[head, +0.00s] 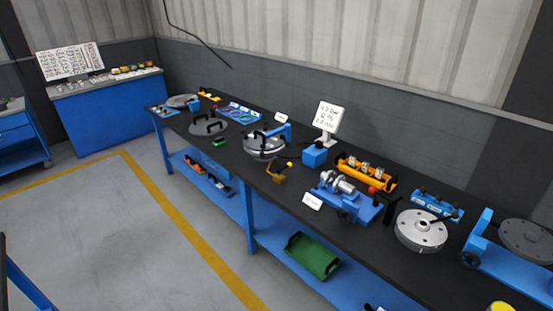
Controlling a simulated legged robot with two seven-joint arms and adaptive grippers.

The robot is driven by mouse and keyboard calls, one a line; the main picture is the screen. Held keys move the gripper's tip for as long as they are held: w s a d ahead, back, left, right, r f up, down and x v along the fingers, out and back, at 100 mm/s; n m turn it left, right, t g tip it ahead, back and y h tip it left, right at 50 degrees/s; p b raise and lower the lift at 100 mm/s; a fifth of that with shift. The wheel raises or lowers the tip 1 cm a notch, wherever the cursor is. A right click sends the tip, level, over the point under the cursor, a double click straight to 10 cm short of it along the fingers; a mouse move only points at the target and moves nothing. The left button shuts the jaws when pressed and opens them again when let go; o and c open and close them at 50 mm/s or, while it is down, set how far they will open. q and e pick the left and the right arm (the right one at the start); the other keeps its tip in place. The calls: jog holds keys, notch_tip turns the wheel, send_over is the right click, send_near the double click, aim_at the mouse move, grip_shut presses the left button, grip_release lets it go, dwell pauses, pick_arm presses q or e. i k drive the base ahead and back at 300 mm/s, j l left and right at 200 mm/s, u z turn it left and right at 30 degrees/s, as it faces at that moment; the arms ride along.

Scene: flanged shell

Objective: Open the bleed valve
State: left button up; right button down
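A small brass-coloured fitting (277,177) sits at the front edge of the long dark bench, near its middle. A lever with a yellow tip (289,164) is by it. It looks like the bleed valve, but it is too small to tell whether it is open or closed. Just behind it stands a round grey flanged shell (264,146) with a dark handle on top and a blue part (281,133) beside it. Neither of my grippers is in view.
The long bench (230,158) carries a blue clamp fixture (345,200), an orange rack (366,172), a silver flange disc (421,230) and a small sign (330,117). A green part (314,254) lies on the lower shelf. The grey floor (170,240) in front is clear.

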aim_at(286, 167)
jog(key=i+j, duration=0.25)
jog(key=j, duration=0.15)
jog(key=i+j+z, duration=0.1)
jog(key=i+j, duration=0.2)
jog(key=j, duration=0.15)
jog(key=i+j+z, duration=0.1)
jog(key=i+j, duration=0.15)
jog(key=j, duration=0.2)
jog(key=i+j, duration=0.25)
jog(key=j, duration=0.2)
jog(key=i+j+z, duration=0.1)
jog(key=j, duration=0.35)
jog(key=i+j, duration=0.35)
jog(key=i+j+z, duration=0.1)
jog(key=j, duration=0.5)
jog(key=i+j, duration=0.3)
jog(key=j, duration=0.2)
jog(key=i+z, duration=0.05)
